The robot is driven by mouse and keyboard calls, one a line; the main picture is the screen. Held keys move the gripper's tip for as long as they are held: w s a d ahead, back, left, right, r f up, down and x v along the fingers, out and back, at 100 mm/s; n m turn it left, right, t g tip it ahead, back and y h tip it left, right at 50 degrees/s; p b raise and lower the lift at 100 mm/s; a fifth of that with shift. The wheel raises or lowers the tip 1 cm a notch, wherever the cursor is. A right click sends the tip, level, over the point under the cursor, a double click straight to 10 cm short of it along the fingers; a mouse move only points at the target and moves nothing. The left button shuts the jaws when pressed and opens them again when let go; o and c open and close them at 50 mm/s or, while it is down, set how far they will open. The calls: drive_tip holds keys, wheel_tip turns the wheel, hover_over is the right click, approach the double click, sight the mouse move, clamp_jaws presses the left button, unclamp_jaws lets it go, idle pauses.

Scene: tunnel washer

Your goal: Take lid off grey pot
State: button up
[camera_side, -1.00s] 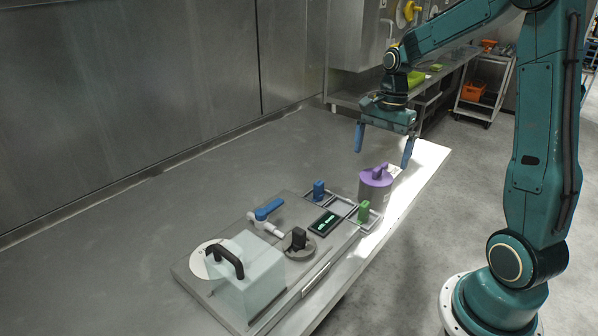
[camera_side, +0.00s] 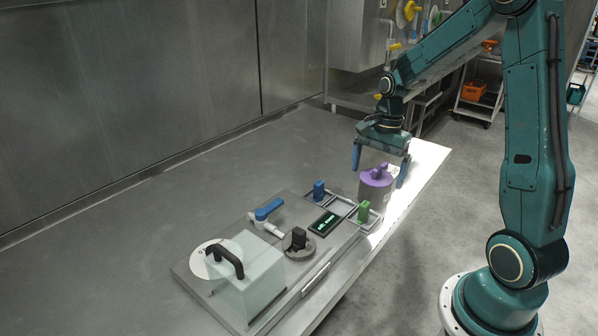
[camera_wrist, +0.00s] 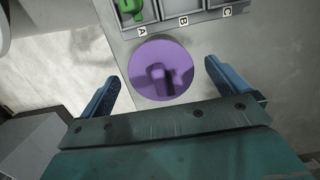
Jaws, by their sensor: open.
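The grey pot (camera_side: 374,195) stands upright on the table near its right edge. Its purple lid (camera_side: 376,175) with a raised purple knob is on top. My gripper (camera_side: 379,174) is open and empty. In the side view its fingers hang on either side of the lid, with their tips near lid height. In the wrist view a gap shows between each finger and the lid (camera_wrist: 140,80).
A panel board (camera_side: 300,250) lies left of the pot, with a clear box (camera_side: 245,275), a blue-handled valve (camera_side: 268,209), a black knob (camera_side: 298,240), a dark display (camera_side: 325,223), and blue (camera_side: 318,189) and green (camera_side: 363,211) pieces in trays. The table behind is clear.

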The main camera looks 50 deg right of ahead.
sight(378, 168)
drive_tip(key=shift+c, duration=0.2)
drive_tip(key=c, duration=1)
drive_tip(key=shift+r, duration=0.1)
wheel_tip(378, 168, up, 20)
drive_tip(key=shift+f, duration=0.15)
idle(0.6)
